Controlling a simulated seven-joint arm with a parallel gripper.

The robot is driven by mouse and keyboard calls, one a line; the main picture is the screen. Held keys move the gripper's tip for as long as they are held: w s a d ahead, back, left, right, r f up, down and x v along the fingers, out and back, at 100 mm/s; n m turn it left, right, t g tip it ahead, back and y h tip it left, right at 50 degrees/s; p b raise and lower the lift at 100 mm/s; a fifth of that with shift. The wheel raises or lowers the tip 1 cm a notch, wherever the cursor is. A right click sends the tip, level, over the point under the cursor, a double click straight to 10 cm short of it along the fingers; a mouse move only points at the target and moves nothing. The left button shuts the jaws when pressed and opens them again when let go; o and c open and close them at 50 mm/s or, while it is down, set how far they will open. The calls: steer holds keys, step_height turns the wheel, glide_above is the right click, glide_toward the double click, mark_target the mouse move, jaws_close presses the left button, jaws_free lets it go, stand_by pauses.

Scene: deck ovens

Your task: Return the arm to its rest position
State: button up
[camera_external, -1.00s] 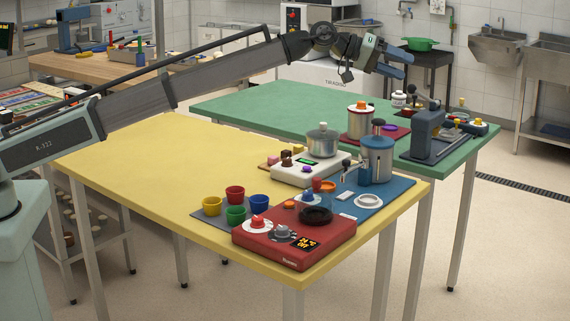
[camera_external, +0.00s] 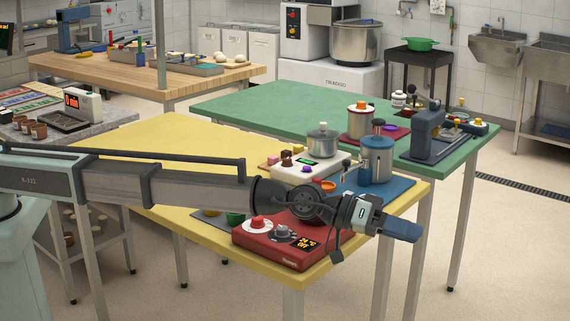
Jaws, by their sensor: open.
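My gripper (camera_external: 402,228) is at the right end of my arm, in front of the yellow table's (camera_external: 155,140) right corner. Its blue fingers point right, over the floor. It is open, with nothing seen in it, though the gap between the fingers is hard to make out from this side. My arm stretches nearly level from the left across the yellow table. The arm hides most of the small cups and part of the red device (camera_external: 290,250) with its dials and display.
A steel pot (camera_external: 322,142) stands on a white scale. A blue-lidded steel canister (camera_external: 376,160) stands on the blue mat (camera_external: 398,187). The green table (camera_external: 270,98) behind holds another pot (camera_external: 360,121) and a blue-grey machine (camera_external: 427,132). Open floor lies to the right.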

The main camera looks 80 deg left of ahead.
steer(key=s+d+f+m+g, duration=0.1)
steer(key=s+d+f+m, duration=0.1)
steer(key=s+d+f, duration=0.6)
steer(key=s+d+f+m+g, duration=0.25)
steer(key=s+f, duration=0.45)
steer(key=f, duration=0.4)
steer(key=s+a+f+g+y, duration=0.1)
steer(key=s+a+f+g, duration=0.1)
steer(key=s+a+f, duration=0.6)
steer(key=s+a+f+g+y, duration=0.2)
steer(key=s+a+f, duration=0.3)
steer(key=a+f, duration=0.65)
steer(key=s+a+f+g+y, duration=0.1)
steer(key=s+a+f+g, duration=0.2)
steer(key=s+a+f, duration=0.6)
steer(key=s+a+f+g+y, duration=0.25)
steer(key=s+a+f, duration=0.4)
steer(key=s, duration=0.45)
steer(key=s+a+n+g, duration=0.1)
steer(key=s+a+g, duration=0.3)
steer(key=s, duration=1.1)
steer(key=s+a+n+g, duration=0.1)
steer(key=s+a+g, duration=0.3)
steer(key=s+a, duration=0.4)
steer(key=s, duration=0.7)
steer(key=shift+s+a+f, duration=0.3)
steer(key=shift+a, duration=0.1)
